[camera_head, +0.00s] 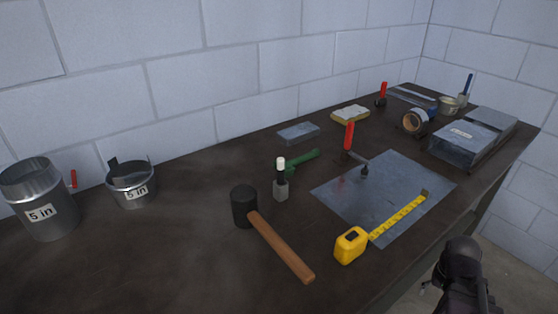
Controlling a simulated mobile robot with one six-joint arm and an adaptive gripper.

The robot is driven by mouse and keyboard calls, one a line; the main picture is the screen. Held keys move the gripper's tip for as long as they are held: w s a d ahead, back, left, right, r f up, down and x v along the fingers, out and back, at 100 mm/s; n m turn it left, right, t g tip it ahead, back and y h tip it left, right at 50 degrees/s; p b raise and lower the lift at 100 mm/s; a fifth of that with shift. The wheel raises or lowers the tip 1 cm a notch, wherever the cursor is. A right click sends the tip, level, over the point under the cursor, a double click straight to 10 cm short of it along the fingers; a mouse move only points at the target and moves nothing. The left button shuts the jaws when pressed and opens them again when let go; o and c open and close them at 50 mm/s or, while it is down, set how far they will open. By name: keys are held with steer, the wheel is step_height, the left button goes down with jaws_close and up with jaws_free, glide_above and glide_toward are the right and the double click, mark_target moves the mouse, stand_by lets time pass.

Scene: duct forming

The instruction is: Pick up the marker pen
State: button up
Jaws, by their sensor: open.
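A slim black pen with a white cap, which looks like the marker pen (281,171), stands upright in a small grey block (281,191) near the middle of the bench. A green-handled tool (302,160) lies just behind it. My gripper (455,272) is the dark shape at the lower right, off the bench's front edge, well to the right of the pen and apart from it. It is open and holds nothing that I can see. Its fingertips are hard to make out.
A mallet (280,246) lies in front of the pen. A metal sheet (365,205) is to the right, with a yellow tape measure (351,245) and a red-handled tool (349,136). Metal duct rings (39,200) stand at left.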

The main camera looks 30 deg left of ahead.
step_height(320, 180, up, 26)
steer(key=w+r+p, duration=0.1)
steer(key=w+p, duration=0.1)
steer(key=p, duration=2.3)
step_height(320, 180, up, 11)
steer(key=n+p, duration=0.3)
steer(key=p, duration=0.8)
glide_above(279, 158)
steer(key=d, duration=0.1)
steer(key=shift+w+f, duration=0.1)
steer(key=shift+w, duration=0.05)
steer(key=shift+s+a, duration=0.3)
steer(key=shift+a, duration=0.2)
steer(key=shift+f, duration=0.1)
step_height(279, 158, down, 8)
steer(key=b, duration=0.8)
steer(key=shift+f, duration=0.25)
